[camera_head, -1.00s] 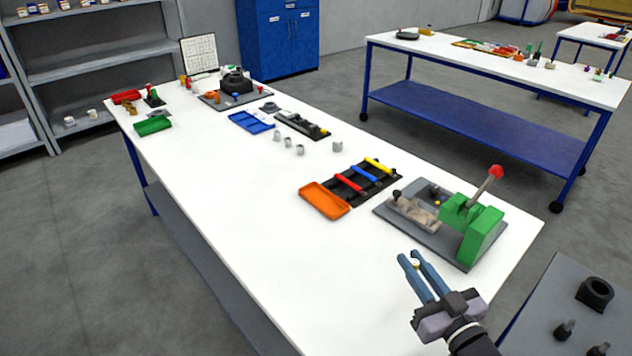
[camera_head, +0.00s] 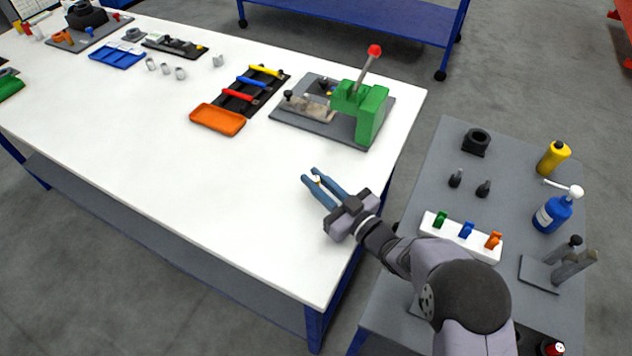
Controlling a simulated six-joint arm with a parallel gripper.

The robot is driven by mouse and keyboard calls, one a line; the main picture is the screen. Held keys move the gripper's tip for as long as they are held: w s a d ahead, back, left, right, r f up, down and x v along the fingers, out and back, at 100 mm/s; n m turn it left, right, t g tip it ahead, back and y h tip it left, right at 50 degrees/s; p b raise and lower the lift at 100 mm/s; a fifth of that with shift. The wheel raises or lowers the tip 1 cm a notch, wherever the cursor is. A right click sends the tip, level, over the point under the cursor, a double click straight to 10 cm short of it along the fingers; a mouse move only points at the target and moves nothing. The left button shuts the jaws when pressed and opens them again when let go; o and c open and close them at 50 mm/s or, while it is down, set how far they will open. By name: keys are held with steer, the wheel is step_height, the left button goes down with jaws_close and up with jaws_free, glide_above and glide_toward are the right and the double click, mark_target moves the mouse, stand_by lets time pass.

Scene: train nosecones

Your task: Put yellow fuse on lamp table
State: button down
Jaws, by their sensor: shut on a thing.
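My gripper (camera_head: 312,174), with blue fingers, is over the near right part of the white-topped table. A very small pale yellow thing (camera_head: 317,181) shows between its fingertips. It looks like the yellow fuse, but it is too small to make out its shape. The fingers are closed on it, and it seems to be above the bare tabletop. A white holder (camera_head: 460,236) on the grey side table carries a green, a blue and an orange piece. I cannot tell which table is the lamp table, and no lamp is clearly seen.
The white table (camera_head: 200,210) is bare in front of my gripper. A green press (camera_head: 362,108) with a red-knobbed lever stands behind it. An orange tray (camera_head: 217,119) is beside a dark rack (camera_head: 250,92). Bottles and dark parts stand on the grey side table (camera_head: 425,185).

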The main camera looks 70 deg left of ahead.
steer(key=shift+f, duration=0.6)
steer(key=shift+f, duration=0.15)
steer(key=shift+f, duration=0.1)
steer(key=c, duration=1.7)
jaws_free()
steer(key=shift+r, duration=0.3)
steer(key=b+v, duration=0.2)
steer(key=v, duration=1)
steer(key=shift+f, duration=0.15)
